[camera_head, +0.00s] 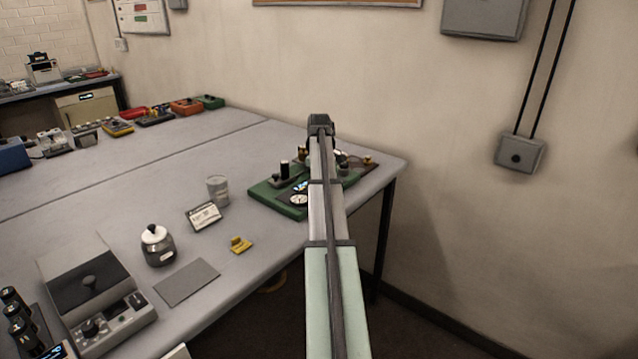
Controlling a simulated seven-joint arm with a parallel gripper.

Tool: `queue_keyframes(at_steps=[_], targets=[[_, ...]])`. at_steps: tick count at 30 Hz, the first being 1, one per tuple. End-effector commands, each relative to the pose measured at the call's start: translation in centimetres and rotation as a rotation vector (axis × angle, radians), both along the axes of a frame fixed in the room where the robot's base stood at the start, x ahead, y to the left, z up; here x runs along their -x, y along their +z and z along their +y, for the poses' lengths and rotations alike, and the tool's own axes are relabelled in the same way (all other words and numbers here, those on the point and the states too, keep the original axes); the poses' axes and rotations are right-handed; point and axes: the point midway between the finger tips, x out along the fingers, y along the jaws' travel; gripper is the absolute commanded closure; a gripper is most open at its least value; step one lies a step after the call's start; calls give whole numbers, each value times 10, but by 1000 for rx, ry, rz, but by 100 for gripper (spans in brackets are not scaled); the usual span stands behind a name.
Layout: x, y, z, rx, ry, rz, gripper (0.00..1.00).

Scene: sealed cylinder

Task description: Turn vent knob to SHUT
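A green apparatus board (268,195) lies at the right end of the table. It carries a round white gauge (298,199), a small lit display (300,186) and a black upright post (284,168). A brass-coloured knob (367,160) shows at its far right, beside my arm. I cannot tell whether that is the vent knob, and no SHUT marking is readable. My arm reaches forward over the board and hides its middle. A dark joint tops the arm; my gripper's fingers are hidden behind the arm.
On the table (130,215) stand a clear cup (217,190), a label card (203,216), a lidded jar (158,246), a yellow piece (241,245), a grey mat (187,281) and a lidded grey device (95,290). A wall (450,130) runs close along the table's right end.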

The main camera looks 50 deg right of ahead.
Motion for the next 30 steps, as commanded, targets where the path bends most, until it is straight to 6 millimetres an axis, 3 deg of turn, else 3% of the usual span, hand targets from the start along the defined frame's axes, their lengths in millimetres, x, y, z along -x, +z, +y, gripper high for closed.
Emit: queue_keyframes(at_steps=[17,18,25,30], targets=[[0,0,0,0,30,0,100],[0,0,0,1,30,0,68],[0,0,0,0,29,0,46],[0,0,0,0,29,0,45]])
